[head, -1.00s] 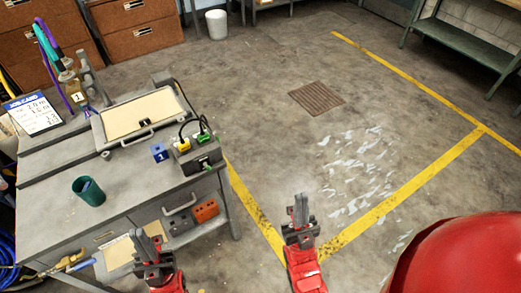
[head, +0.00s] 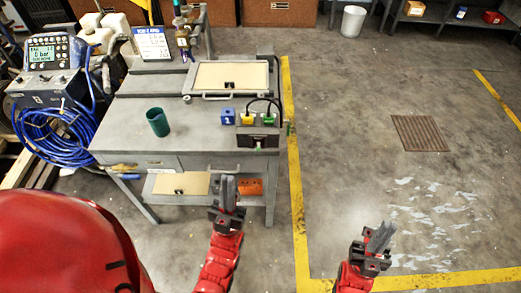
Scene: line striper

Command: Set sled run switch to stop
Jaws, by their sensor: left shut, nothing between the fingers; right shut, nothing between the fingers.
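I cannot make out a switch marked sled run. A control unit (head: 42,68) with a lit display reading 0 bar and several knobs stands at the far left. A dark grey box (head: 257,138) with yellow and green plugs and black cables sits at the workbench's front right corner; any switch on it is too small to tell. My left gripper (head: 227,188) is shut and empty, in front of the workbench (head: 190,133) and below the box in the picture. My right gripper (head: 379,236) is shut and empty over the floor at right, apart from everything.
On the bench are a green cup (head: 158,122), a blue block (head: 228,116), a framed panel (head: 232,76) and a job card (head: 151,44). A blue hose (head: 55,138) is coiled at left. Floor at right is clear around a grate (head: 419,133).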

